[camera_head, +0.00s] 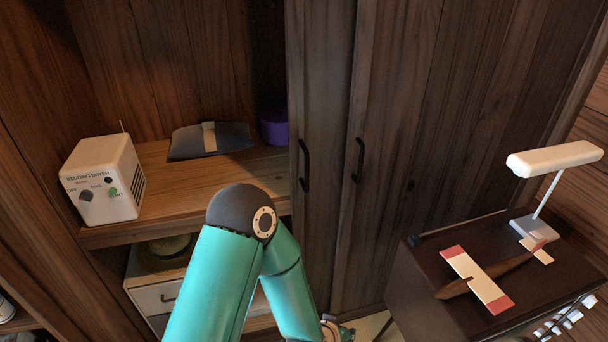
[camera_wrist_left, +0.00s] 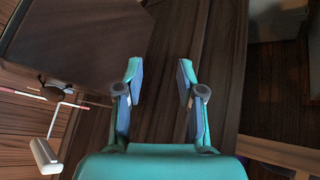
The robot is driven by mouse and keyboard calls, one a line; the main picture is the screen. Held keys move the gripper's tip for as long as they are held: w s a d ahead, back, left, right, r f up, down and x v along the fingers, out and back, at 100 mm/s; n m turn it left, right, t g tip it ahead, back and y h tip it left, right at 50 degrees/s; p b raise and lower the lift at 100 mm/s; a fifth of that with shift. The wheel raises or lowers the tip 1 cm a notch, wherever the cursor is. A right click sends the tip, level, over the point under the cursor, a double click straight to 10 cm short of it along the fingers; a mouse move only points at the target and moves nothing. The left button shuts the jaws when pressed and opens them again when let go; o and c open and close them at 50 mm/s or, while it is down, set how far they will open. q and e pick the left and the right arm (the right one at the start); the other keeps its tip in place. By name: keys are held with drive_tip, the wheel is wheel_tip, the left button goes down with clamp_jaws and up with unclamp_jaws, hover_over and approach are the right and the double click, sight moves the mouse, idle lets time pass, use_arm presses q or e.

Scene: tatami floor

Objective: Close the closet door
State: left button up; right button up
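The closet's dark wooden door panels stand over its middle and right, with the left side open to the shelves. The left panel (camera_head: 322,70) has a black vertical handle (camera_head: 305,165) near its left edge. A second panel (camera_head: 395,90) beside it has a similar handle (camera_head: 358,160). My teal left arm reaches up in front of the opening and bends down; part of its gripper (camera_head: 336,330) shows low in front of the panels. In the left wrist view my left gripper (camera_wrist_left: 159,68) is open and empty, facing dark wood; contact cannot be told. My right gripper is out of view.
On the open shelf (camera_head: 190,200) are a white bedding dryer (camera_head: 103,180), a dark folded item (camera_head: 210,140) and a purple container (camera_head: 274,127). A hat (camera_head: 165,252) lies below. At right, a dark cabinet (camera_head: 420,285) carries a white lamp (camera_head: 555,158) and a toy plane (camera_head: 478,280).

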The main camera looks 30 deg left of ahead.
use_arm(q)
drive_tip(key=w+a+r+n+t+y+b, duration=0.1)
drive_tip(key=w+a+r+t+y, duration=0.1)
drive_tip(key=w+a+r+t, duration=0.3)
drive_tip(key=w+a+r+n+y, duration=0.1)
drive_tip(key=w+a+r+y, duration=0.15)
drive_tip(key=r, duration=0.45)
drive_tip(key=n+t+y, duration=0.1)
drive_tip(key=n+y, duration=0.2)
drive_tip(key=y, duration=0.5)
approach(308, 174)
drive_tip(key=shift+t+h, duration=0.3)
drive_tip(key=shift+h, duration=0.15)
drive_tip(key=p+x, duration=0.1)
drive_tip(key=x, duration=0.4)
drive_tip(key=p+x, duration=0.2)
drive_tip(key=x, duration=0.3)
drive_tip(key=shift+a+r, duration=0.1)
drive_tip(key=shift+a, duration=0.4)
clamp_jaws()
